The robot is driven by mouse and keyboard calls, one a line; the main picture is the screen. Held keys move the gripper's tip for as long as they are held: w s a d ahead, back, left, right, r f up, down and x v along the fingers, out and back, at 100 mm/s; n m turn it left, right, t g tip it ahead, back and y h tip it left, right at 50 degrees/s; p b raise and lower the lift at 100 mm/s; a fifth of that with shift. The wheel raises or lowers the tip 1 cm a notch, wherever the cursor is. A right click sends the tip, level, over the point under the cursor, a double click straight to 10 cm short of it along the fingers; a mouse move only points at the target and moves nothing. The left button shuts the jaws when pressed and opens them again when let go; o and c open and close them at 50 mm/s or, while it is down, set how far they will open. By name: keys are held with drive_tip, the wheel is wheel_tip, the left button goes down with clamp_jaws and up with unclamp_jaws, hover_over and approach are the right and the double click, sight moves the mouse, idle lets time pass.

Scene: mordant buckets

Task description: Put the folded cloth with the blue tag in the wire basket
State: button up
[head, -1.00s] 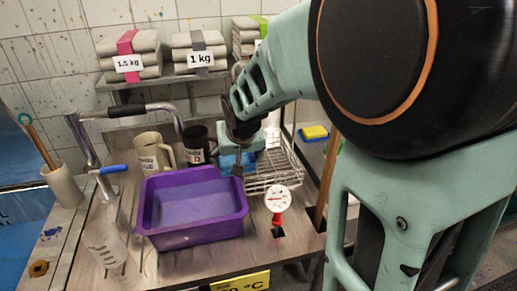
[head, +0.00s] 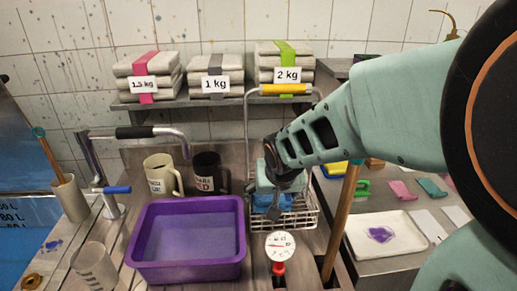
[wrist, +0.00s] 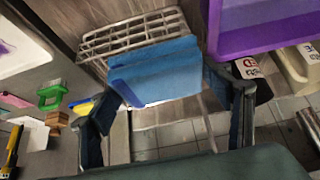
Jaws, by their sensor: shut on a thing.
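The wire basket (head: 301,214) stands on the metal counter right of the purple tub, with a tall handle and yellow grip (head: 285,89). My gripper (head: 272,190) is over the basket's left part, pointing down, shut on a blue folded cloth (head: 266,203). In the wrist view the cloth (wrist: 157,72) lies between the two fingers and overlaps the near edge of the basket (wrist: 130,38).
The purple tub (head: 187,272) is close on the left, with a dial thermometer (head: 280,246) in front of the basket. A beige mug (head: 160,176) and a black mug (head: 207,174) stand behind. A wooden pole (head: 341,220) rises just right of the basket. Weighted cloth stacks sit on the shelf (head: 225,101).

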drive_tip(key=w+d+f+b, duration=0.1)
drive_tip(key=w+f, duration=0.2)
drive_tip(key=w, duration=0.1)
drive_tip(key=w+d+f+b, duration=0.1)
drive_tip(key=w+f+b, duration=0.1)
drive_tip(key=w+f, duration=0.1)
drive_tip(key=w+d+f+b, duration=0.1)
drive_tip(key=w+d+f, duration=0.1)
drive_tip(key=w, duration=0.3)
drive_tip(key=shift+w+d+f, duration=0.1)
drive_tip(key=shift+w+f, duration=0.15)
drive_tip(key=shift+f, duration=0.25)
drive_tip(key=shift+w+f+b, duration=0.15)
drive_tip(key=shift+f+b, duration=0.1)
drive_tip(key=shift+b, duration=0.05)
drive_tip(key=shift+w+d+f+b, duration=0.15)
drive_tip(key=shift+f+b, duration=0.35)
drive_tip(key=shift+f, duration=0.35)
drive_tip(key=shift+w+a+f+b, duration=0.1)
drive_tip(key=shift+f+b, duration=0.4)
drive_tip(key=shift+f, duration=0.35)
drive_tip(key=shift+d, duration=0.1)
drive_tip(key=shift+f, duration=0.2)
drive_tip(key=o, duration=1.4)
drive_tip(key=shift+c, duration=0.2)
